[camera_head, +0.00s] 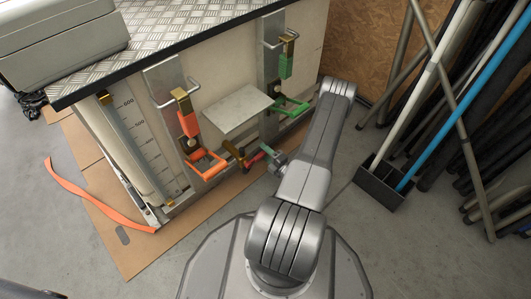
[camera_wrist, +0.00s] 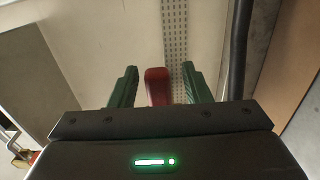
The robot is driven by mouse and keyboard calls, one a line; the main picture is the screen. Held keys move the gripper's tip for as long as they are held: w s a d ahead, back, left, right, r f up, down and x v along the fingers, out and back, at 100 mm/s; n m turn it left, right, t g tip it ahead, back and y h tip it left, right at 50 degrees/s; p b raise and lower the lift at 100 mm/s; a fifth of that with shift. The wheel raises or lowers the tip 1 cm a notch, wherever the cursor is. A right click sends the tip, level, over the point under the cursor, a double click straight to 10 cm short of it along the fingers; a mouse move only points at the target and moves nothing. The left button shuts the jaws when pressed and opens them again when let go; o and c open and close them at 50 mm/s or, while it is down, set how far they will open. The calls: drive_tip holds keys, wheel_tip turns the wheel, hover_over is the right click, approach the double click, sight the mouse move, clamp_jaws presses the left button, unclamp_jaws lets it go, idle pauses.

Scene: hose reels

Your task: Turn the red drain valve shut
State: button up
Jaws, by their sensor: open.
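The red valve handle (camera_head: 254,160) sits low on the front of the cream cabinet, beside a brass-coloured fitting (camera_head: 233,151). In the wrist view the red handle (camera_wrist: 157,87) stands between my gripper's two green fingers (camera_wrist: 157,88). Whether a finger touches the handle I cannot tell.
Orange (camera_head: 205,165) and green (camera_head: 293,107) looped handles flank the valve, with a grey plate (camera_head: 236,110) above. A black holder with poles (camera_head: 382,182) stands to the right. An orange strap (camera_head: 95,198) lies on the left. Grey floor is clear in front.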

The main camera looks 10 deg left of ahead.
drive_tip(key=p+v, duration=0.3)
drive_tip(key=v, duration=1)
drive_tip(key=shift+s+d, duration=0.25)
drive_tip(key=shift+d, duration=0.05)
drive_tip(key=b+x, duration=0.3)
drive_tip(key=x, duration=1)
drive_tip(key=shift+w+a, duration=0.25)
drive_tip(key=shift+a, duration=0.1)
drive_tip(key=p+v, duration=0.4)
drive_tip(key=v, duration=1)
drive_tip(key=b+x, duration=0.4)
drive_tip(key=x, duration=1)
drive_tip(key=shift+w+a, duration=0.1)
drive_tip(key=shift+r+n, duration=0.5)
drive_tip(key=shift+n, duration=0.1)
